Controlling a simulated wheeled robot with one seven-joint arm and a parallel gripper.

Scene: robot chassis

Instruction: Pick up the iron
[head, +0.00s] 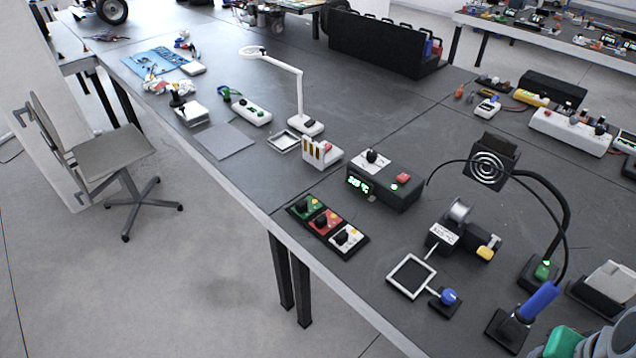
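The iron appears to be a soldering iron with a blue handle (539,301), at the lower right of the table in the head view. It is tilted, its lower end at a dark square stand (507,332). A thin black cable runs up from the handle's top and arcs over to the left. The tip is hidden. My gripper's fingers are not visible; a grey and green rounded shape cuts into the bottom right corner, and I cannot tell what it is.
A black fume fan on a curved arm (563,205) stands behind the iron. A white square frame with a blue knob (449,297) lies to its left, and a black box with white parts (603,291) to its right. The table's front edge (345,292) runs diagonally.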

